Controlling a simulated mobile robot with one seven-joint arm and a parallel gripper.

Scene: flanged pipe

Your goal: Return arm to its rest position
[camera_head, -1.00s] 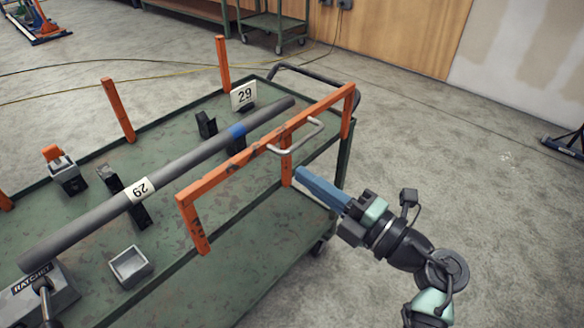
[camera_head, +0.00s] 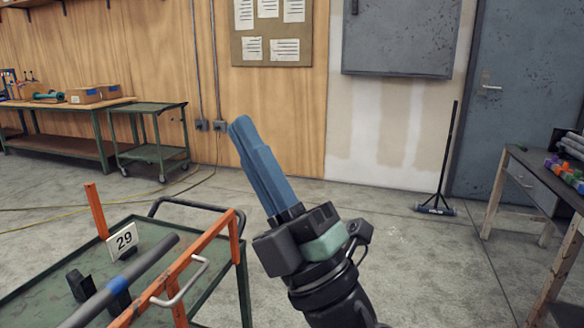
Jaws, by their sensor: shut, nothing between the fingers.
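My gripper (camera_head: 240,122) is raised in the middle of the view, pointing up and slightly left. Its long blue fingers are together with nothing between them.
The cart has an orange frame (camera_head: 187,265) with a grey handle, an orange post (camera_head: 96,210) and a "29" sign (camera_head: 123,239). A workbench (camera_head: 535,180) stands at right. A push broom (camera_head: 436,208) leans by the wall. Open concrete floor lies between.

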